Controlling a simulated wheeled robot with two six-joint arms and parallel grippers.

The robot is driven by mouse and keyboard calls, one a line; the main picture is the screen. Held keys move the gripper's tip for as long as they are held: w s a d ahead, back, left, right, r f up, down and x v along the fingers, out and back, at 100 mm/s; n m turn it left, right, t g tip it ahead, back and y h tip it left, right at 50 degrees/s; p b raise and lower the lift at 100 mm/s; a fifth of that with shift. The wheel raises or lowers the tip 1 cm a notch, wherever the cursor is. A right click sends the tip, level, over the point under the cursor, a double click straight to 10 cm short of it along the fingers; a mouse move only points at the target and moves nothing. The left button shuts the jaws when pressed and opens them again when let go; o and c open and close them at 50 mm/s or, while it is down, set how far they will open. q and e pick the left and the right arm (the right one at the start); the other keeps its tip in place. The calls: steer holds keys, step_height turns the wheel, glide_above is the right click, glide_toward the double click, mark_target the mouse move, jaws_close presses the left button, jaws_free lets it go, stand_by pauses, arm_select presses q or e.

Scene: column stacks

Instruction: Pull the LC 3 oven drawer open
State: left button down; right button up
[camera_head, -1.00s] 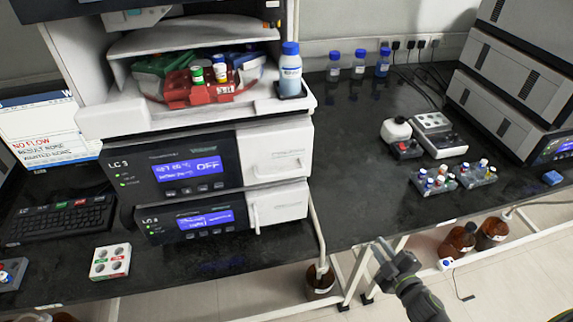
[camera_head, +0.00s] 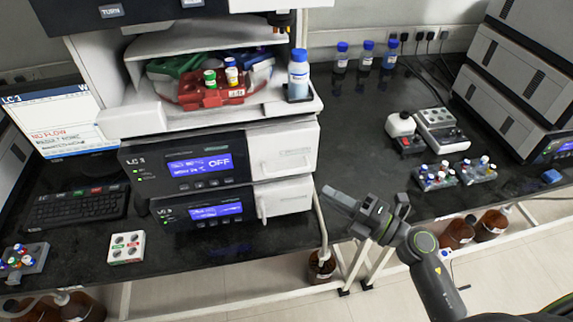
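The LC 3 stack stands on the dark bench, with two black-fronted modules below an open tray bay. The upper module (camera_head: 152,172) has a lit screen reading OFF and a white front panel (camera_head: 285,152) on its right. The lower module (camera_head: 168,216) also has a lit blue screen, and its white right-hand panel (camera_head: 290,201) carries a pale upright handle (camera_head: 262,205). Both panels look closed; which one is the oven drawer I cannot tell. My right gripper (camera_head: 335,196) is just right of the lower panel, pointing left, apart from the handle. Its finger gap is unclear. My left gripper is out of view.
A blue-capped bottle (camera_head: 298,78) stands at the bay's right edge, beside a red rack (camera_head: 205,98). A tube runs down the stack's right side to a brown bottle (camera_head: 321,266). Vial racks (camera_head: 436,178) stand on the right bench. Dark bench lies clear behind my gripper.

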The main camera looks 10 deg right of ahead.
mark_target(287, 172)
steer(key=p+x, duration=0.3)
steer(key=x, duration=0.9)
steer(key=shift+d, duration=0.1)
jaws_close()
